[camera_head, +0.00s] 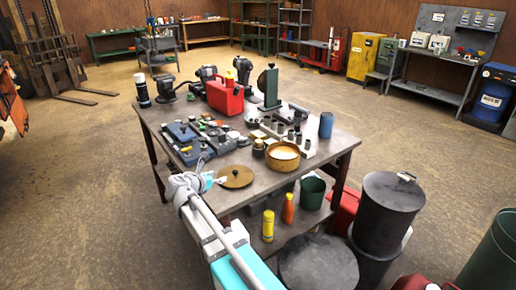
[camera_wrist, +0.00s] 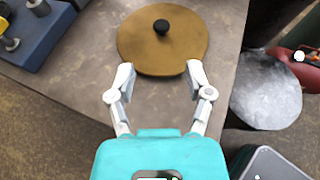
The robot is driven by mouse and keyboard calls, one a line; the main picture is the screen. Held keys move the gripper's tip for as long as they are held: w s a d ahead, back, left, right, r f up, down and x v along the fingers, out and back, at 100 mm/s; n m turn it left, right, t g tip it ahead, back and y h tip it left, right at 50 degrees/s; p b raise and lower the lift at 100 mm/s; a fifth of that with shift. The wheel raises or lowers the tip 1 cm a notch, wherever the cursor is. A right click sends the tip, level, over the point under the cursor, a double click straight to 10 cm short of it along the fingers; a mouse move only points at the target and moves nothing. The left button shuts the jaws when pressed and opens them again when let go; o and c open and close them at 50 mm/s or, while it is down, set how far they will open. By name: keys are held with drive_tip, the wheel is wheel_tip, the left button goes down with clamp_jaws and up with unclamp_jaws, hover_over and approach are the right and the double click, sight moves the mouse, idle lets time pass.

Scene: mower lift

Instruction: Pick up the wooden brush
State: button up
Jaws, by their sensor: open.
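I cannot make out a wooden brush for certain in either view. A small brown piece (camera_head: 258,134) lies among the parts on the workbench, too small to identify. My gripper (camera_wrist: 159,76) is open and empty, over the near edge of the workbench (camera_wrist: 222,75). Just beyond its fingertips lies a round brown lid (camera_wrist: 140,45) with a black knob. In the head view, the lid (camera_head: 236,177) is just right of my gripper (camera_head: 213,181), by the bench's near edge.
A round wooden bowl (camera_head: 282,165), a blue cup (camera_head: 326,125), a red canister (camera_head: 225,97) and several small metal parts crowd the bench. A dark drum (camera_head: 388,205) stands right of it. A blue-grey block (camera_wrist: 35,30) lies left of the lid.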

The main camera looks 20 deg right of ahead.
drive_tip(key=shift+s+d+r+m+g+p, duration=0.2)
drive_tip(key=shift+s+d+m+g+p, duration=0.15)
drive_tip(key=shift+m+p, duration=0.15)
drive_tip(key=s+d+m+p, duration=0.1)
drive_tip(key=m, duration=0.1)
drive_tip(key=s+d+m+g+y+p, duration=0.1)
drive_tip(key=s+p, duration=0.1)
drive_tip(key=s+d+r+m+g+p, duration=0.1)
drive_tip(key=m, duration=0.1)
drive_tip(key=shift+s+d+m, duration=0.25)
drive_tip(key=shift+d+m, duration=0.05)
drive_tip(key=shift+d, duration=0.1)
drive_tip(key=s+r+m+g+y+p, duration=0.3)
drive_tip(key=s+m+y+p, duration=0.1)
drive_tip(key=s+m+p, duration=0.3)
drive_tip(key=s+d+r+m+g+y+p, duration=0.1)
drive_tip(key=s+r+m+g+y+p, duration=0.2)
drive_tip(key=s+m+p, duration=0.4)
drive_tip(key=s+r+m+y, duration=0.1)
drive_tip(key=s+m+y, duration=0.1)
drive_tip(key=m, duration=0.3)
drive_tip(key=shift+s+d+m+p, duration=0.25)
drive_tip(key=shift+s+m+p, duration=0.1)
drive_tip(key=shift+s, duration=0.25)
